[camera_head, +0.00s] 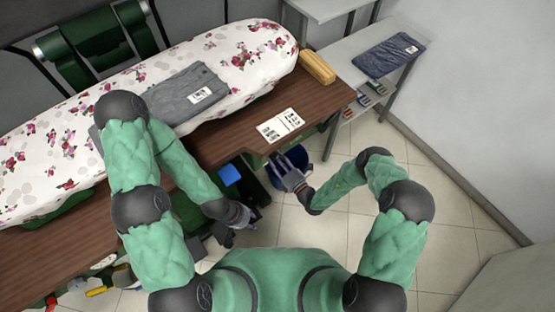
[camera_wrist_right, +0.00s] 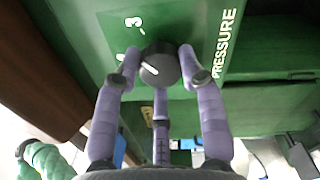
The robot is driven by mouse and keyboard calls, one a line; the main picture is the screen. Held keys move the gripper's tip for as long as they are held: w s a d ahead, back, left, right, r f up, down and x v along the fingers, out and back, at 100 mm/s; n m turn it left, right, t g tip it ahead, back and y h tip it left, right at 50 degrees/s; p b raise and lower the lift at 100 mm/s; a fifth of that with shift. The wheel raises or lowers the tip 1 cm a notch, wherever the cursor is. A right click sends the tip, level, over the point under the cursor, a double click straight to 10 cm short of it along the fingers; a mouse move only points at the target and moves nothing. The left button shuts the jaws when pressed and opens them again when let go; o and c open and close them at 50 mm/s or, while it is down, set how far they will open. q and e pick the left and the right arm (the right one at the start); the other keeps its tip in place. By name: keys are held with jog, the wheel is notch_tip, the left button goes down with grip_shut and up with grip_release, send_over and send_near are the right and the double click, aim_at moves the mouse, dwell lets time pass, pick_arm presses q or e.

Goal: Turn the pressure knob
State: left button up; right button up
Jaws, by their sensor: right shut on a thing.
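The pressure knob (camera_wrist_right: 160,70) is a round black knob with a white pointer line, on a green panel (camera_wrist_right: 205,25) lettered PRESSURE, in the right wrist view. The pointer line slants toward the upper left of the picture. A white 3 and other partly hidden marks stand to the knob's upper left. My right gripper (camera_wrist_right: 160,58) is shut on the knob, with a finger on each side and a third below. In the head view my right gripper (camera_head: 283,168) is at the table's front edge; the knob is hidden there. My left gripper (camera_head: 243,218) hangs low; its fingers are unclear.
A brown table (camera_head: 225,140) holds a floral ironing board (camera_head: 135,80) with a grey folded garment (camera_head: 185,95), a paper sheet (camera_head: 280,125) and a yellow block (camera_head: 317,67). A grey side shelf (camera_head: 345,45) is at right. Floor at right is clear.

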jog(key=shift+w+d+r+m, duration=0.2)
jog(key=shift+w+m, duration=0.1)
jog(key=shift+m, duration=0.8)
jog(key=shift+t, duration=0.3)
jog(key=o, duration=1.1)
jog(key=shift+o, duration=0.2)
jog(key=shift+s+f, duration=0.1)
jog(key=shift+f, duration=0.05)
jog(key=shift+s, duration=0.15)
jog(key=v, duration=1.1)
jog(key=shift+s+d, duration=0.3)
